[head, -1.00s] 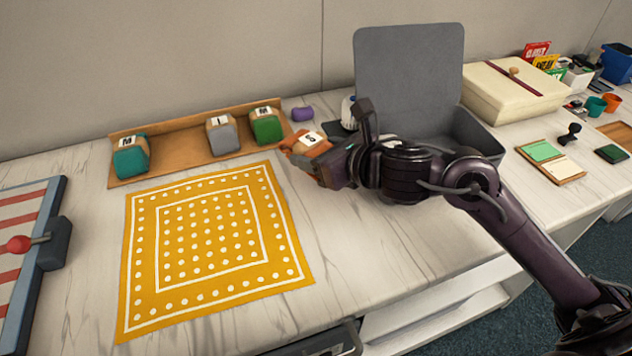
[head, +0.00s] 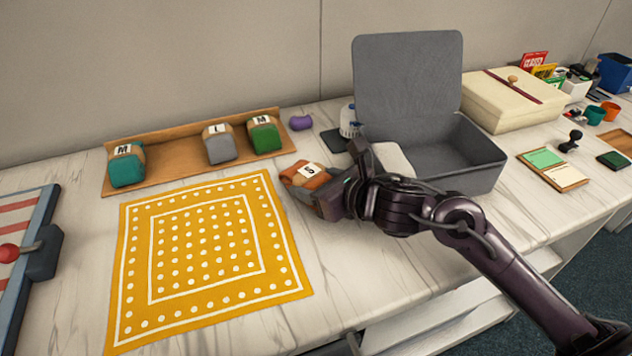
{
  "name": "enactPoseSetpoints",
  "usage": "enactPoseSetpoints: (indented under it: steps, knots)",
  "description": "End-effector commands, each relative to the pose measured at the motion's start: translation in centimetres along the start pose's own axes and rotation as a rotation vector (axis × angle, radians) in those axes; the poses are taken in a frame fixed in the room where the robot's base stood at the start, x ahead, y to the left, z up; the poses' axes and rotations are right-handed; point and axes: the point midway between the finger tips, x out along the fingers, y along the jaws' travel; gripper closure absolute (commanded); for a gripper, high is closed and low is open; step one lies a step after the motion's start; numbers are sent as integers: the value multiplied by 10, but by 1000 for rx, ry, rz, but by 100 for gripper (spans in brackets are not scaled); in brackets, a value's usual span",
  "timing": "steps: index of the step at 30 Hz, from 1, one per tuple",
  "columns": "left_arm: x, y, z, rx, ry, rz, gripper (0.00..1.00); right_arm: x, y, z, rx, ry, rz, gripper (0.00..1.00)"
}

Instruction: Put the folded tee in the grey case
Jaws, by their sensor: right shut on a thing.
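The folded tee, an orange bundle with a white band marked S (head: 305,175), is at the tip of my right gripper (head: 318,190). The gripper is shut on it, just right of the yellow mat's upper right corner. I cannot tell whether the bundle touches the counter. The grey case (head: 408,75) stands open behind my right arm, its lid upright at the back. A pale thing (head: 392,158) shows at the left of its opening, partly hidden by my arm. My left gripper is not in view.
A wooden tray (head: 190,160) holds teal (head: 126,172), grey (head: 220,150) and green (head: 264,140) banded bundles. The yellow dotted mat (head: 283,225) lies in front. A purple object (head: 300,123) and a white bottle (head: 348,122) stand left of the case; a cream box (head: 512,110) is to its right.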

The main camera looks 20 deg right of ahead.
Motion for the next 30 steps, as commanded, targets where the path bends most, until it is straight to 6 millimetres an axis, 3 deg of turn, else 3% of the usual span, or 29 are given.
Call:
enactPoseSetpoints:
  steps: [3, 4, 8, 20, 22, 30]
  knots:
    - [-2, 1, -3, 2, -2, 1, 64, 0, 0, -1, -1, -2, 0, 68]
    - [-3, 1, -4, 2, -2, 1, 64, 0, 0, -1, 0, 0, 0, 38]
    - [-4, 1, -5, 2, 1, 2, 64, 0, 0, -1, 0, 0, 0, 21]
    - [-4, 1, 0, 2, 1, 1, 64, -1, 0, 2, 1, 0, 0, 20]
    - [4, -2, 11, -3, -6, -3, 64, -2, 0, 4, 2, 0, 0, 20]
    - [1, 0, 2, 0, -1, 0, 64, -55, 0, -1, -4, 5, 0, 20]
